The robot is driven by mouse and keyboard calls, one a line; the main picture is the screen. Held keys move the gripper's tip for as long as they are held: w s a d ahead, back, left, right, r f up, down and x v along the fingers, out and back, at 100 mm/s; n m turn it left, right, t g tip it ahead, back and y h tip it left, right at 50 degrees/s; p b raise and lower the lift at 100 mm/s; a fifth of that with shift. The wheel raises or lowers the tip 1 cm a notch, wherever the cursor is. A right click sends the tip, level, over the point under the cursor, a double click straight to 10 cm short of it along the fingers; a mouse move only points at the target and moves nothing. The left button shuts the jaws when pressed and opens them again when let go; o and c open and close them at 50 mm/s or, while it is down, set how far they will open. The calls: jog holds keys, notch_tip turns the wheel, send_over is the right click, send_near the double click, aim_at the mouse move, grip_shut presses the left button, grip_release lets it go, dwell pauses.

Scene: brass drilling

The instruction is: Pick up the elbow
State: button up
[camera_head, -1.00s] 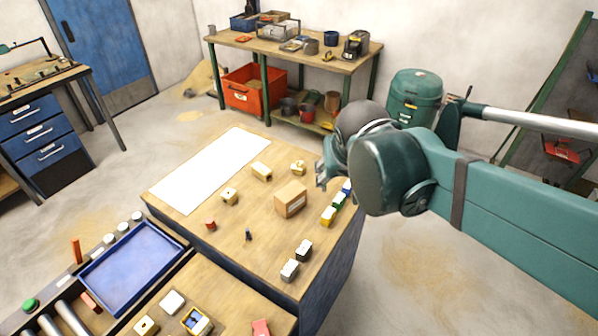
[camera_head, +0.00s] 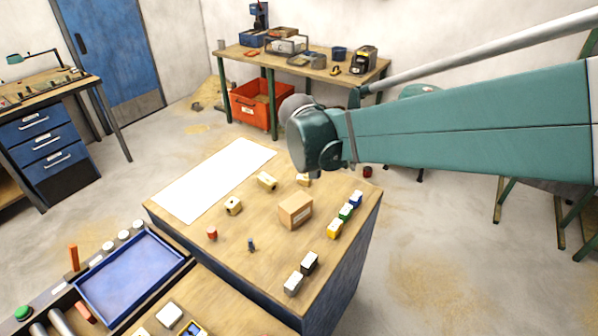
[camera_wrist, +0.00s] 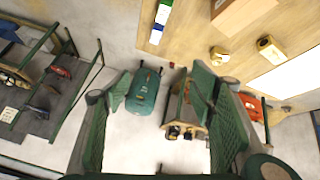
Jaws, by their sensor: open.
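A small brass-coloured fitting, which looks like the elbow (camera_head: 303,180), sits on the wooden bench top near its back edge, just below my wrist in the head view. In the wrist view the elbow (camera_wrist: 219,56) lies on the bench near its edge, above and to the right of my fingers. My gripper (camera_wrist: 162,92) is open, with nothing between its green fingers, and is apart from the elbow. In the head view my fingers are hidden behind my wrist.
A cardboard box (camera_head: 295,211) stands in front of the elbow. A brass block with a hole (camera_head: 267,181) is to its left, and another brass block (camera_head: 233,206) is farther left. Coloured blocks (camera_head: 345,212) line the right edge. A white sheet (camera_head: 215,180) lies at the left.

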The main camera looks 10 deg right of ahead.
jog(key=w+a+f+m+h+b, duration=0.3)
jog(key=w+f+m+h+b, duration=0.1)
jog(key=w+f, duration=0.75)
jog(key=m+h+b, duration=0.3)
jog(key=b, duration=0.1)
send_near(302, 176)
jog(key=d, duration=0.4)
jog(key=shift+s+r, duration=0.25)
jog(key=shift+w+a+f+m, duration=0.35)
jog(key=shift+f+m, duration=0.15)
jog(key=shift+f, duration=0.1)
jog(key=shift+s, duration=0.1)
jog(key=shift+d, duration=0.1)
jog(key=shift+x, duration=1.25)
jog(key=shift+d, duration=0.1)
jog(key=shift+w+b+x, duration=0.15)
jog(key=shift+b+x, duration=0.25)
jog(key=shift+x, duration=0.85)
jog(key=shift+w+b+x, duration=0.1)
jog(key=shift+b+x, duration=0.3)
jog(key=shift+x, duration=0.85)
